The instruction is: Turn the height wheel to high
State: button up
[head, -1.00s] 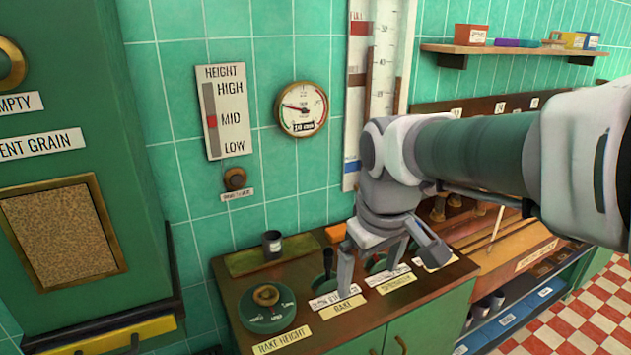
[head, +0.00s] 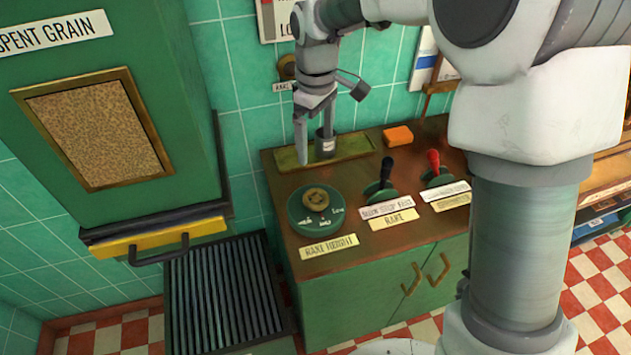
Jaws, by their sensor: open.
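The height wheel (head: 316,207) is a round green dial with a brass knob, set on the brown counter top above a label reading RAKE HEIGHT (head: 328,246). Marks around its rim include one reading low on its right side. My gripper (head: 324,130) is open and empty, pointing down above and behind the wheel, apart from it. The HEIGHT gauge panel (head: 266,22) on the wall shows only in its lower part; its pointer cannot be read in this view.
Two levers stand right of the wheel, one black (head: 386,172) and one red (head: 434,162). An orange block (head: 398,136) lies at the back. A dark floor grate (head: 226,300) is at left.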

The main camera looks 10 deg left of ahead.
aim_at(316, 197)
notch_tip(316, 197, down, 17)
jog(key=shift+s+r, duration=0.1)
dwell(0.3)
jog(key=c, duration=1.2)
jog(key=shift+m+b, duration=0.3)
jog(key=shift+b, duration=0.05)
jog(key=m+b, duration=0.1)
jog(key=m, duration=0.3)
jog(key=m+b, duration=0.1)
jog(key=m, duration=0.4)
jog(key=shift+r, duration=0.1)
jog(key=shift+m, duration=0.4)
